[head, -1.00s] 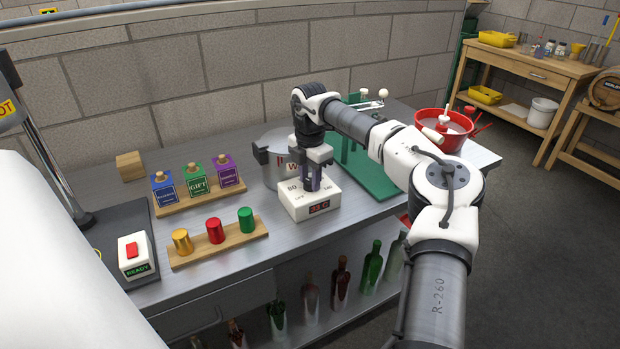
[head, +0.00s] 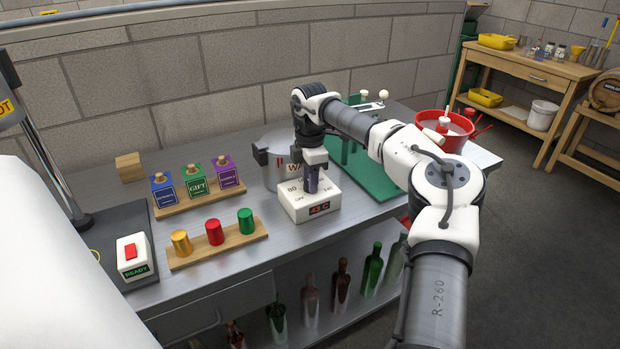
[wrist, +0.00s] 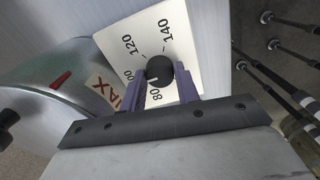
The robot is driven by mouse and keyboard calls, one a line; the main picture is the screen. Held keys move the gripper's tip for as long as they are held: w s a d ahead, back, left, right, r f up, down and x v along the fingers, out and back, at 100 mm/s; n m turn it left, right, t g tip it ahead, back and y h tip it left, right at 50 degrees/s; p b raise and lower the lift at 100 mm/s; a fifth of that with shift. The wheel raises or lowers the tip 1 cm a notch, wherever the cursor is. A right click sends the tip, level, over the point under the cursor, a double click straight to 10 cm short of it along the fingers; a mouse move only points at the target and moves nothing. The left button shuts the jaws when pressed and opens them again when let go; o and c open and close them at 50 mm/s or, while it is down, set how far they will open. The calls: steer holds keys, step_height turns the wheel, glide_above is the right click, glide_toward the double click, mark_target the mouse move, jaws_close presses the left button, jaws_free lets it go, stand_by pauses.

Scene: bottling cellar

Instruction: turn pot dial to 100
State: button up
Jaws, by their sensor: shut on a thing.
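The pot dial is a black round knob (wrist: 160,73) on a white control box (head: 309,208) in front of the steel wax pot (head: 276,176). The wrist view shows the printed scale (wrist: 134,42) with 80, 120 and 140; the 100 is partly hidden by a finger. The knob's white mark points down-left, towards the side of 80 and 100; its exact reading is unclear. My gripper (head: 312,188) points down at the box, its purple fingers shut on either side of the knob.
A green stand (head: 370,180) is right of the box, with a red bowl (head: 452,131) beyond it. Coloured capsules on a wooden rack (head: 218,246) and small labelled blocks on another board (head: 199,197) stand to the left. Bare bench top lies between them and the box.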

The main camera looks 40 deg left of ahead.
steer(key=shift+w+r, duration=0.1)
steer(key=o, duration=1)
steer(key=shift+c, duration=0.2)
step_height(320, 180, up, 14)
steer(key=b, duration=0.2)
